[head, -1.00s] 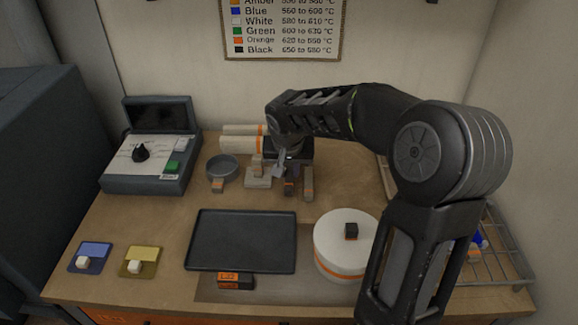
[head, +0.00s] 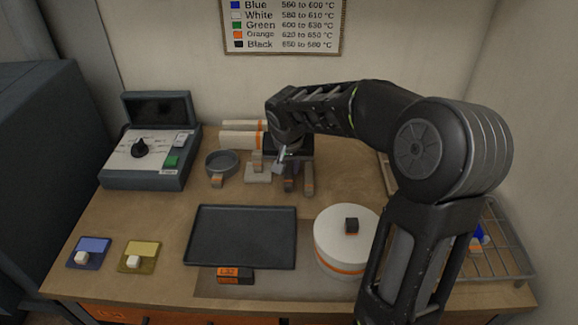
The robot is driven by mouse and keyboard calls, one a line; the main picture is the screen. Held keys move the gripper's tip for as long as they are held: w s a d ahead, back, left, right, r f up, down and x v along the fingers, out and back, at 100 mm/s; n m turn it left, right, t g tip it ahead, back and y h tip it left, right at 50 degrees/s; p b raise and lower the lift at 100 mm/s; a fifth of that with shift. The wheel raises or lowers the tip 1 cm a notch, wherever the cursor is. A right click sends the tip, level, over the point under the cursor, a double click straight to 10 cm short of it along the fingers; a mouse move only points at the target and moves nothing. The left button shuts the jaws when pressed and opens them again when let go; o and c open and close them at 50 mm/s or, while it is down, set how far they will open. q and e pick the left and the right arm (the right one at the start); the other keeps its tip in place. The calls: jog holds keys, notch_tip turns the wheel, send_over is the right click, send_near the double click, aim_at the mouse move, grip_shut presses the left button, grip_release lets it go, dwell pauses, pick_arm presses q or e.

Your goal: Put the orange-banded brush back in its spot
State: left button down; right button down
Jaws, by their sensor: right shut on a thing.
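My right gripper (head: 283,160) is at the back middle of the workbench, with its arm reaching in from the right. It is shut on a slim, upright thing, which looks like the orange-banded brush (head: 288,181), though the jaws and arm partly hide it. Beside it on the right stands another slim grey-brown piece with an orange mark (head: 308,180). Just left of the gripper is a pale block (head: 258,174) with a tan piece on it. I cannot tell whether the held brush touches anything below. My left gripper is not in view.
A black tray (head: 240,236) lies in front, beside a white round drum (head: 340,246). A grey dish (head: 222,163), white rolls (head: 241,139) and a control box (head: 150,160) stand at the back left. A wire rack (head: 500,250) is at right.

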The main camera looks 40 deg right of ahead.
jog(key=shift+f+b, duration=0.5)
jog(key=shift+b, duration=0.25)
dwell(0.9)
jog(key=c, duration=1.2)
grip_release()
jog(key=v, duration=0.8)
jog(key=shift+f, duration=0.1)
